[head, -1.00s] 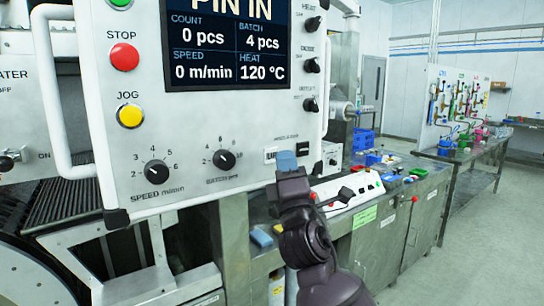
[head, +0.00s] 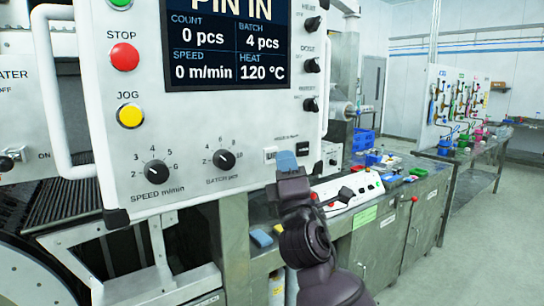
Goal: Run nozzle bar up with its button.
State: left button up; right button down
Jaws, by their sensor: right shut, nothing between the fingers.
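The white control panel (head: 190,130) fills the left and middle of the view. At its lower right sits a small labelled switch area, where a white button marked with small text (head: 270,154) shows. My right gripper (head: 286,160) is shut and empty, its bluish fingertips in front of the panel's lower right corner, just right of that white button. It hides part of this area, and I cannot tell whether the tips touch anything. The nozzle bar cannot be made out. My left gripper is not in view.
The panel carries a red STOP button (head: 124,57), a yellow JOG button (head: 130,115), a speed knob (head: 155,170), a batch knob (head: 223,160) and a screen (head: 228,45). A steel bench (head: 375,225) with a white control box (head: 345,193) stands behind my right arm. The floor at right is clear.

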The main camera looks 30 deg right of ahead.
jog(key=shift+w+h, duration=0.15)
jog(key=shift+h, duration=0.15)
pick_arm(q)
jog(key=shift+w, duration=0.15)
pick_arm(e)
jog(key=shift+w, duration=0.3)
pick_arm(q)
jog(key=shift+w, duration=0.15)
